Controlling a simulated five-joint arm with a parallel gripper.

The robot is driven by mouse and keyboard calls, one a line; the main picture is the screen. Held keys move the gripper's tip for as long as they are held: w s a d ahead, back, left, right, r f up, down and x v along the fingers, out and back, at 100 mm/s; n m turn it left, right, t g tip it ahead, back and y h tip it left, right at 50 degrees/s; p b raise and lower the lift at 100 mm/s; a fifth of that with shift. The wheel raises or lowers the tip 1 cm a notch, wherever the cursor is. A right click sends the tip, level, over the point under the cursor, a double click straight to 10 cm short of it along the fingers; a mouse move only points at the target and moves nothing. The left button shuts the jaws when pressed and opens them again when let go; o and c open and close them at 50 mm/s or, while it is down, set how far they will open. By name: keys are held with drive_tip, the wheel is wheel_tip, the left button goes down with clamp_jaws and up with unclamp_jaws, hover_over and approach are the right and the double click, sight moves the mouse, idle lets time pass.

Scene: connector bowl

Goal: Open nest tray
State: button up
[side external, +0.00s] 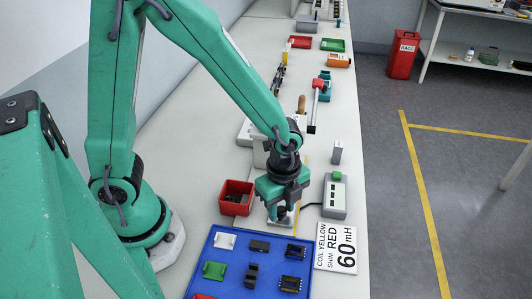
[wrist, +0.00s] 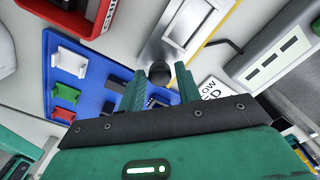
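What looks like the nest tray is a flat silver metal slide (wrist: 192,28) with a dark round knob (wrist: 160,74) at its near end in the wrist view. My gripper (wrist: 160,72) points down at the knob, with its two green fingers apart and the knob between their tips. I cannot tell whether the fingers touch it. In the side external view my gripper (side external: 281,212) is low over the bench, just behind the blue tray, and hides most of the slide and the knob.
The blue tray (side external: 226,274) with several small connectors stands in front. A red bowl (side external: 236,198) is to the left. More tools stand farther back.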

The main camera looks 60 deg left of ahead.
clamp_jaws()
drive_tip(key=shift+s+d, duration=0.65)
drive_tip(key=shift+o, duration=2)
unclamp_jaws()
drive_tip(key=shift+r, duration=0.15)
drive_tip(key=shift+w+r, duration=0.1)
drive_tip(key=shift+r, duration=0.4)
wheel_tip(320, 180, up, 7)
drive_tip(key=shift+f, duration=0.2)
drive_tip(key=shift+a, duration=0.1)
